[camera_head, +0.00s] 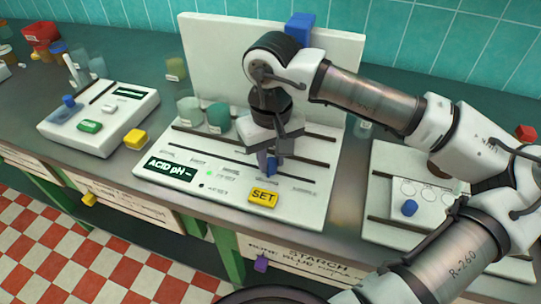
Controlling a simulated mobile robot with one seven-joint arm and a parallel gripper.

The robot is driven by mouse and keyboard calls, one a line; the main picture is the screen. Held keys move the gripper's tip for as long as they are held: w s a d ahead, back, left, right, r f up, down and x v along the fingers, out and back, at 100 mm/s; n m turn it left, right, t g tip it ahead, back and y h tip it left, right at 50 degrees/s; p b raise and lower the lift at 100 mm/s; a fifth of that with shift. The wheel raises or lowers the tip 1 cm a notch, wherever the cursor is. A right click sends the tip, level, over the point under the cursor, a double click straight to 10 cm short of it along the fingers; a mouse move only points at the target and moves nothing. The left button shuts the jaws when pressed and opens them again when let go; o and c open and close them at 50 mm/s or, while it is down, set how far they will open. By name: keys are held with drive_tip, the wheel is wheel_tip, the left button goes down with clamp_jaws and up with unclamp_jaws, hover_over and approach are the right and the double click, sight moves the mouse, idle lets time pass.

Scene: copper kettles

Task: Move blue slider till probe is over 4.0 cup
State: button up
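A white pH unit with an upright back panel (215,45) stands on the counter. Its dark display (170,169) reads "ACID pH –". A blue slider knob (270,164) is at the slotted front part of the base, just above the yellow SET button. My gripper (268,153) points down right at this knob, its dark fingers close to or touching it; whether they are closed on it is unclear. A blue block (299,28) sits on the panel's top edge. Two greenish cups (189,111) (218,117) stand left of my gripper. The probe and a 4.0 label cannot be made out; my arm hides part of the panel.
The yellow SET button (263,197) lies close in front of the knob. A white device (98,118) with a green button stands left. Another white unit with a blue knob (410,208) is at right, partly behind my arm. Tiled wall behind.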

drive_tip(key=o, duration=0.5)
wheel_tip(320, 180, up, 14)
drive_tip(key=shift+f+b, duration=0.1)
drive_tip(key=shift+b, duration=0.25)
